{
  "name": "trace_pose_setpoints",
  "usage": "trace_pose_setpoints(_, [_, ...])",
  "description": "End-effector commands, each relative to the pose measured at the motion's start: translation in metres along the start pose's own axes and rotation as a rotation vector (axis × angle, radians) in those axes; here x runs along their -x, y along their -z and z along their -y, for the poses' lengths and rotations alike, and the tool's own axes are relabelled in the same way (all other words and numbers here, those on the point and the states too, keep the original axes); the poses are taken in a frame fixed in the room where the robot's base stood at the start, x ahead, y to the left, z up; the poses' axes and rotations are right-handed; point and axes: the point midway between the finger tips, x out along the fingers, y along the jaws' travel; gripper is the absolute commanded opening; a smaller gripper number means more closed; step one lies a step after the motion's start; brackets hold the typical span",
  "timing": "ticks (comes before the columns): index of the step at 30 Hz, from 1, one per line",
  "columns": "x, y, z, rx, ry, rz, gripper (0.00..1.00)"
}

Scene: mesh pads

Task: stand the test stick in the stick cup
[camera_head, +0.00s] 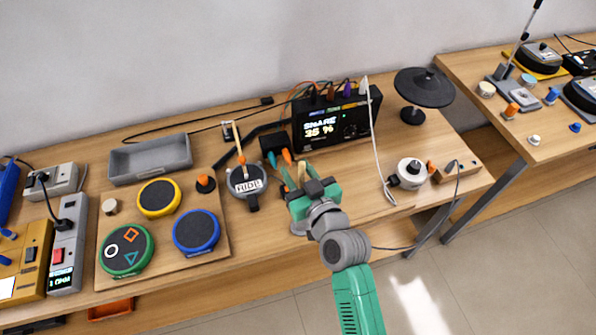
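My green and dark gripper (292,175) points away from me above the middle of the bench, just right of the round RIDE pad (247,189). Its fingers are small and partly hidden by its own body, so I cannot tell if they are open or hold anything. A thin stick-like piece with an orange part (238,147) rises at the back edge of the RIDE pad; it may be the test stick. A dark box-like holder (272,144) stands behind my gripper and may be the stick cup. An orange tip (287,157) shows between it and my gripper.
The black SNARE display unit (335,121) with cables stands behind right, with a black cymbal pad (424,87) beyond. A grey tray (150,158) and a board of round pads (217,258) lie left. A white round device (411,172) sits right. Bare bench (358,207) lies right of my gripper.

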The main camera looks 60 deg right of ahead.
Motion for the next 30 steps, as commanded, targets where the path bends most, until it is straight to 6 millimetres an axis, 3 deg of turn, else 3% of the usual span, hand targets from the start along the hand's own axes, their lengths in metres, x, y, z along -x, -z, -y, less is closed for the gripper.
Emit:
trace_pose_setpoints(8, [0.004, -0.001, 0.0, 0.0, 0.0, 0.001, 0.37])
trace_pose_setpoints(16, [0.055, -0.001, 0.0, 0.0, 0.0, 0.002, 0.37])
trace_pose_setpoints(21, [0.075, -0.001, 0.0, 0.0, -0.001, 0.001, 0.37])
trace_pose_setpoints(30, [0.078, 0.0, 0.0, 0.0, 0.0, 0.0, 0.37])
